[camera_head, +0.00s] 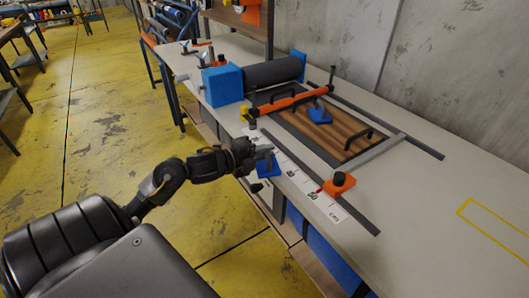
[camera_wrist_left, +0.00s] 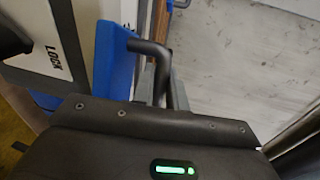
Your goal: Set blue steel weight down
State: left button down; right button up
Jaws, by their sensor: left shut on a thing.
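My left gripper (camera_head: 252,152) is at the front edge of the long workbench, shut on the handle of a blue steel weight (camera_head: 268,168). The weight is just beyond the fingertips, close to the white ruler strip; I cannot tell whether it touches the bench. A second blue weight (camera_head: 320,116) with a grey handle sits on the brown slatted panel (camera_head: 347,143). My right gripper is not in view.
An orange block (camera_head: 339,184) stands on the bench by the ruler strip (camera_head: 299,180). A dark roller (camera_head: 274,73) with a blue end housing (camera_head: 223,85) and an orange-barred frame (camera_head: 292,100) stand behind. The right of the bench is clear around a yellow outline (camera_head: 497,229).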

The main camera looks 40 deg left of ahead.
pick_arm(q)
jog(key=c, duration=1.7)
grip_release()
jog(key=shift+f, duration=0.15)
jog(key=shift+c, duration=0.2)
jog(key=o, duration=0.3)
jog(key=shift+s, duration=0.1)
jog(key=shift+o, duration=0.2)
